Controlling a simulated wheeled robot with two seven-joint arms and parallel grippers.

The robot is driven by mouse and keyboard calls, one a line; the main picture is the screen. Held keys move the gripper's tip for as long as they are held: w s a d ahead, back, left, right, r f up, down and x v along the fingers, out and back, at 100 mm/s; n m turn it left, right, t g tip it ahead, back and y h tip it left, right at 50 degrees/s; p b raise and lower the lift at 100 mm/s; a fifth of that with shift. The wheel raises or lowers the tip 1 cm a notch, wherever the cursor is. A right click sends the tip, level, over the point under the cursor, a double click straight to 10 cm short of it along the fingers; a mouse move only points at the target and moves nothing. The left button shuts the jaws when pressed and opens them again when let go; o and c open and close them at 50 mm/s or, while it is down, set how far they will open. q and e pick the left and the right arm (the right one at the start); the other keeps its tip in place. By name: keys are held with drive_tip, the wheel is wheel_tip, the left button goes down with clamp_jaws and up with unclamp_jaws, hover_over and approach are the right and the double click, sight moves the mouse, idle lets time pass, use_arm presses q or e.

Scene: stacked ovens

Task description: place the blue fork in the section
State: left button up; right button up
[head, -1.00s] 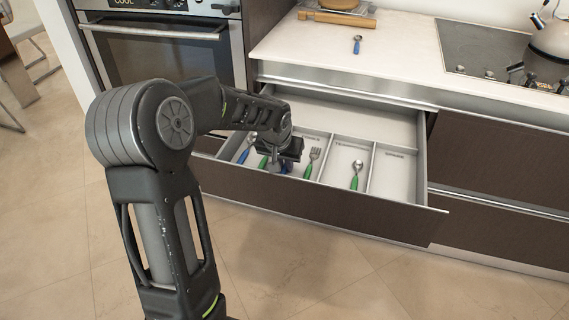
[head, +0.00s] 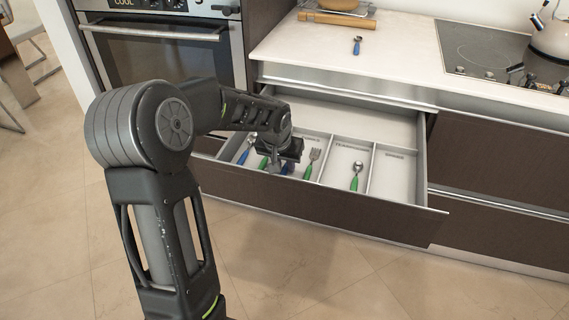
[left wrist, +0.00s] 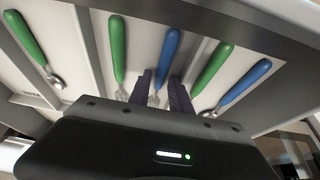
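The blue fork (left wrist: 169,52) lies in a section of the open drawer, next to a green-handled fork (left wrist: 117,48); that green fork also shows in the head view (head: 312,165). In the left wrist view, the fingers of my left gripper (left wrist: 162,92) are apart, one on each side of the blue fork's metal part, with visible gaps. In the head view my left gripper (head: 279,163) is low in the drawer and hides most of the blue fork. The fork's tines are partly hidden by the gripper body. My right gripper is not in view.
The drawer (head: 405,178) has dividers. A green spoon (head: 356,176) lies alone in one section; a green (head: 263,162) and a blue utensil (head: 243,156) share another. A blue-handled utensil (head: 357,46) lies on the counter (head: 400,50). An oven (head: 165,55) stands at left.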

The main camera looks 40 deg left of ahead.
use_arm(q)
drive_tip(key=p+v, duration=0.1)
drive_tip(key=v, duration=1.1)
